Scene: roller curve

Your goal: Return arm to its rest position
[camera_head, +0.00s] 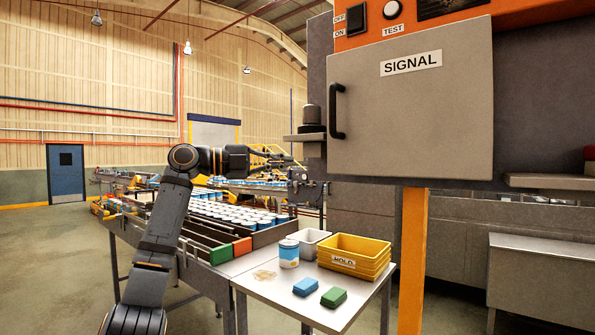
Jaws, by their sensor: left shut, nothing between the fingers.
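My left arm rises from the bottom left, bends at its elbow and reaches to the right. My left gripper (290,160) is at its end, above the far part of the conveyor. It is shut and empty, pointing right toward the side of the grey cabinet. I cannot tell its exact gap from the cabinet. My right gripper is not in view.
A grey cabinet door labelled SIGNAL (410,110) is shut at the right. The conveyor (185,262) carries many cans. A side table (262,288) holds a blue-white can (289,254), a white bin (306,243), yellow MOLD bins (355,258), and blue (306,287) and green (334,298) blocks.

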